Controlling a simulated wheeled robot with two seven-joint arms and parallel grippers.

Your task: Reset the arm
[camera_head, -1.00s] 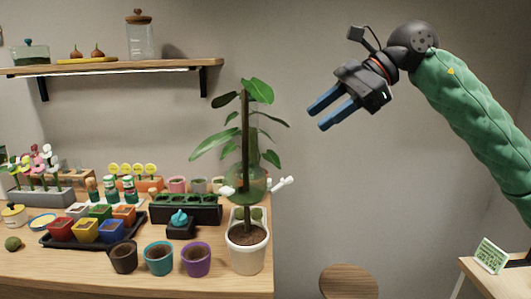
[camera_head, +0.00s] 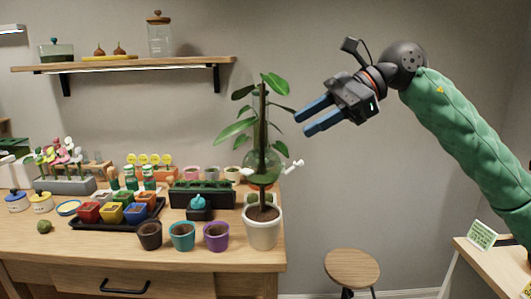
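My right arm, in a green sleeve, comes in from the right edge of the head view. My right gripper (camera_head: 312,119) is raised in the air, right of the tall potted plant (camera_head: 261,140) and above the level of the table. Its two blue fingers point left and slightly down. They are apart with nothing between them. My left gripper and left arm do not show.
A wooden table (camera_head: 130,245) at left bears small pots, a black tray (camera_head: 95,224) and planters. A wall shelf (camera_head: 130,65) holds jars. A round stool (camera_head: 352,266) stands below my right gripper. A side table (camera_head: 490,262) is at right. Space around the gripper is clear.

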